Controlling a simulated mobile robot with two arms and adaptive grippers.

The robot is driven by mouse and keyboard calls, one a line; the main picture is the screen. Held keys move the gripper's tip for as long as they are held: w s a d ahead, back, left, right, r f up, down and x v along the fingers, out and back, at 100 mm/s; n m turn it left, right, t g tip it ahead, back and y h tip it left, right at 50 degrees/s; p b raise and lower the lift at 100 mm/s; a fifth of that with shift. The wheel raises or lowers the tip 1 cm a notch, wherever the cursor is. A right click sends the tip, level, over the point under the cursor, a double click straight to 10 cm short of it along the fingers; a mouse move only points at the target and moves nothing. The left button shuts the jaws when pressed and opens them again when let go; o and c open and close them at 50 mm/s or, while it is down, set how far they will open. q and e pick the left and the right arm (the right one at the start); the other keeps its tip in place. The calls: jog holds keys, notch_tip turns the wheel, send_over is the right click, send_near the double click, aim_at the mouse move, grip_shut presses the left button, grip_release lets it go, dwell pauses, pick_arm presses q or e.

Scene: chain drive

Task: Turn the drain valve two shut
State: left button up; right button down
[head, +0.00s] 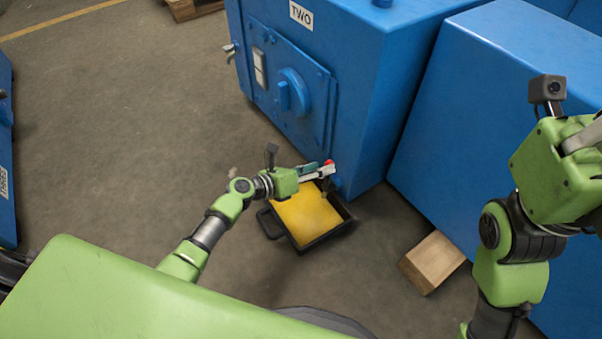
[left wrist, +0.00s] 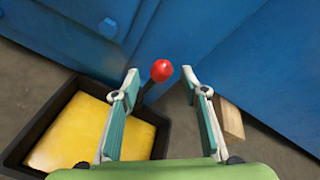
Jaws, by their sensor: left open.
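The blue housing labelled TWO (head: 301,15) stands at the top centre of the head view. Its drain valve shows as a red knob (head: 328,163) on a dark lever near the housing's lower corner; the knob (left wrist: 161,70) is clear in the left wrist view. My left gripper (head: 322,171) is at the knob in the head view. In the left wrist view my left gripper (left wrist: 163,88) is open, with the knob and lever between and just beyond its fingertips, no contact visible. The valve body is mostly hidden. My right arm shows at the right, but its gripper is out of view.
A black tray with yellow liquid or lining (head: 306,215) lies on the floor below the valve. A wooden block (head: 432,262) sits under the neighbouring blue housing (head: 460,130). Another blue housing (head: 6,150) is at the left edge. The floor left of the gripper is clear.

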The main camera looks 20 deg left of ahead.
pick_arm(q)
jog(key=v, duration=0.7)
jog(key=shift+s+a, duration=0.15)
jog(key=shift+s, duration=0.15)
jog(key=shift+r, duration=0.15)
